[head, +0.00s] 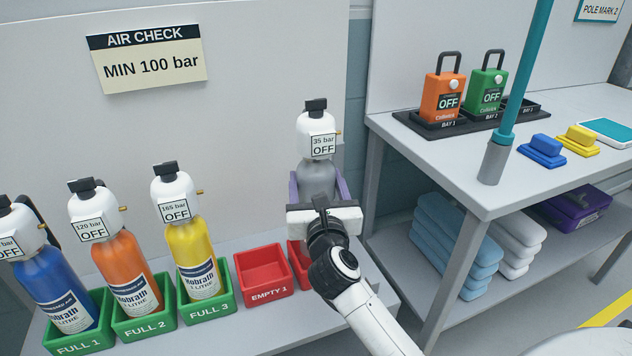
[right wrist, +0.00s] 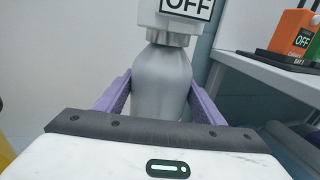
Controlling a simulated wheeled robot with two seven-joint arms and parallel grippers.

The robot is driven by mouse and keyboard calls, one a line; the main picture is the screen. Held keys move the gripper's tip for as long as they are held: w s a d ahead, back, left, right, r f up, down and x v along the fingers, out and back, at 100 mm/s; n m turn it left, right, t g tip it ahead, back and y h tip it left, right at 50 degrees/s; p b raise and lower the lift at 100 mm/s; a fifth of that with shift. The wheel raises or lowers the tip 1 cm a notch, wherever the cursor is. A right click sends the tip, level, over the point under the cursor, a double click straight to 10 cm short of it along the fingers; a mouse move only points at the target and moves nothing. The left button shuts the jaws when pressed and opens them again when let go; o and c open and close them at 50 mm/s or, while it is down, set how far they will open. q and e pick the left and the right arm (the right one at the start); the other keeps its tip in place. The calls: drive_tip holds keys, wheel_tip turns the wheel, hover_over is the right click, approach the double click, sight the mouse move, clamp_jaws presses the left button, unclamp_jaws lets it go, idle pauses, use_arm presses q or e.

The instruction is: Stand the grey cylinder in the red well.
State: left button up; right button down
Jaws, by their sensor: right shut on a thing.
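The grey cylinder (head: 318,182) has a white valve head with a black knob and a label reading "35 bar OFF". It is upright. My right gripper (head: 319,187) has its purple fingers on either side of it, shut on its body. The right wrist view shows the grey body (right wrist: 162,85) between the two fingers (right wrist: 160,100); its base is hidden. One red well (head: 268,290), marked EMPTY 1, is empty, left of and lower than the cylinder. A second red well (head: 298,262) is mostly hidden behind my right arm. My left gripper is out of view.
Blue (head: 55,300), orange (head: 128,270) and yellow (head: 195,255) cylinders stand in green wells left of the red ones. A panel with an AIR CHECK sign rises behind. A grey bench (head: 440,170) with chargers and a teal pole (head: 523,70) stands to the right.

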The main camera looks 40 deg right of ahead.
use_arm(q)
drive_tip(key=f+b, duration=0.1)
drive_tip(key=b, duration=0.3)
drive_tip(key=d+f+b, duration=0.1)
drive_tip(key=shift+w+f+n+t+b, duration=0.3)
drive_tip(key=shift+b, duration=0.1)
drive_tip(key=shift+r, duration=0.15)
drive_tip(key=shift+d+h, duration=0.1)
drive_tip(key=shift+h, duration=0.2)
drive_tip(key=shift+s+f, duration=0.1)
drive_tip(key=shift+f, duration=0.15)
